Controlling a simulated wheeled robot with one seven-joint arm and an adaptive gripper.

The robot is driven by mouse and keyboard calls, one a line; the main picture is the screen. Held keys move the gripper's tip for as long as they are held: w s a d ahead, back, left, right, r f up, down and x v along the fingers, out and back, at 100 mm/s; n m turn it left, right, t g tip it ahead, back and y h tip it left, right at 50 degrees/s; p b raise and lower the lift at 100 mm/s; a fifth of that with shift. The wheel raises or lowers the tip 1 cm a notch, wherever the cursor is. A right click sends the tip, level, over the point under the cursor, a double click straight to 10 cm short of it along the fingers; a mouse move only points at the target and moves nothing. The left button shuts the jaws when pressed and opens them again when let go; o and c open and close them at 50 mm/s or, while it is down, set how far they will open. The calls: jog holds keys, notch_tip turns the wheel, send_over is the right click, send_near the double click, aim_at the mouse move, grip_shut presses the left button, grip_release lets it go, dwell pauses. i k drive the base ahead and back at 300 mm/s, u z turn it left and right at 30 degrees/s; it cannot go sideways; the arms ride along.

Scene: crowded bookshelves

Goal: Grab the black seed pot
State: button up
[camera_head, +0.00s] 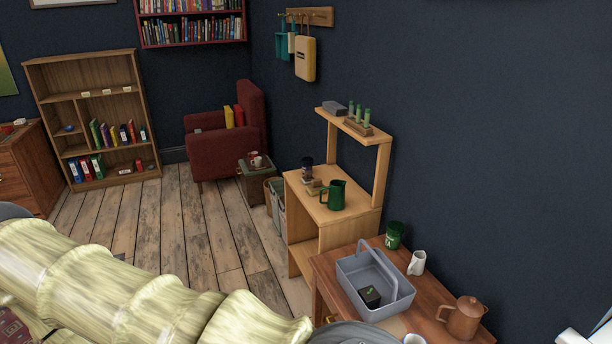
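A small black seed pot (370,297) with a bit of green on top sits inside a grey handled caddy (402,304). The caddy stands on a brown wooden table (334,288) at the lower right. The pot is near the front of the caddy, and the caddy's handle rises just to its right. My arm crosses the lower left of the view, and its far end runs toward the table's front edge. My gripper's fingers do not show.
Around the caddy stand a green mug (394,236), a white pitcher (417,263) and a copper-coloured pot (463,318). A wooden potting bench (302,206) with a dark green jug (334,195) stands behind. Open plank floor (190,232) lies to the left.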

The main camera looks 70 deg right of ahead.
aim_at(372, 301)
jog(key=u, duration=0.55)
jog(key=i, duration=0.85)
jog(key=z, duration=3.55)
